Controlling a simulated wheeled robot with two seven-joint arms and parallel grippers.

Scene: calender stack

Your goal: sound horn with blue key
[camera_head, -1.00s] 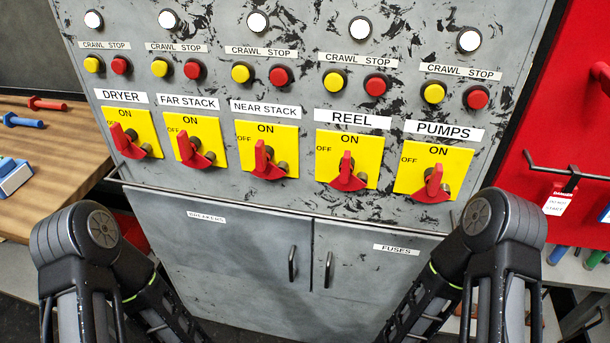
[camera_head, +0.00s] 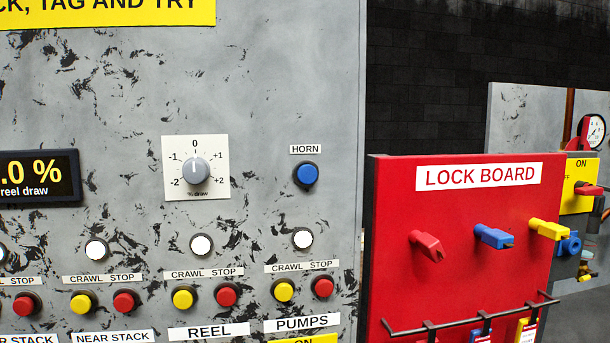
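The blue horn button (camera_head: 306,174) sits in a dark ring on the grey cabinet panel, below a HORN label (camera_head: 305,149). A blue key-like piece (camera_head: 493,237) sticks out from the red lock board (camera_head: 400,200), between a red one (camera_head: 427,245) and a yellow one (camera_head: 548,230). I cannot tell whether the blue piece is a key or a peg. Neither gripper shows in the head view.
A draw dial (camera_head: 195,170) and a draw display (camera_head: 38,178) are left of the horn. Yellow and red crawl/stop buttons (camera_head: 183,298) run below. A rail (camera_head: 470,318) with hanging tags juts from the lock board. A gauge (camera_head: 592,131) stands behind at right.

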